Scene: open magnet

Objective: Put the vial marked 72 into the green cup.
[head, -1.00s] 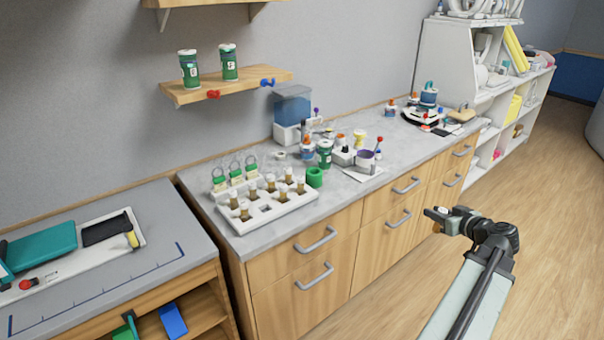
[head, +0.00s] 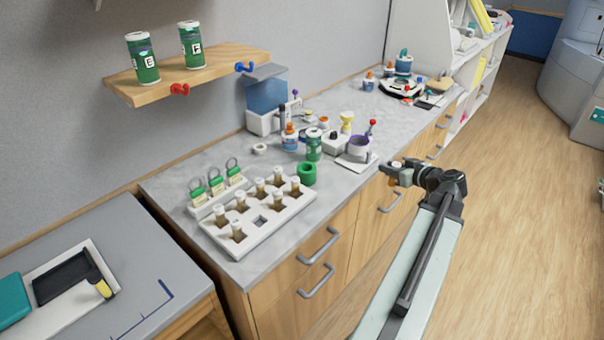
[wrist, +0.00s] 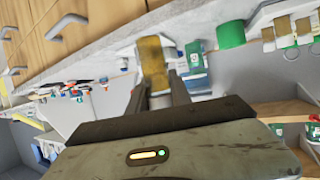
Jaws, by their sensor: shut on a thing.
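My gripper (head: 390,172) is shut on a brown vial (wrist: 153,58), seen between the fingers in the wrist view. In the head view it hangs off the counter's front edge, right of the green cup. No number can be read on the vial, so I cannot tell if it is 72. The green cup (head: 306,174) stands on the counter at the right end of the white rack; it also shows in the wrist view (wrist: 231,34), right of and apart from the held vial. The cup's inside is mostly hidden.
The white rack (head: 240,246) holds several brown vials and has an empty slot. A green-labelled jar (head: 313,146) stands just behind the cup. A purple-topped container (head: 358,148) on a white plate stands to its right. A shelf (head: 215,75) overhangs the back.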

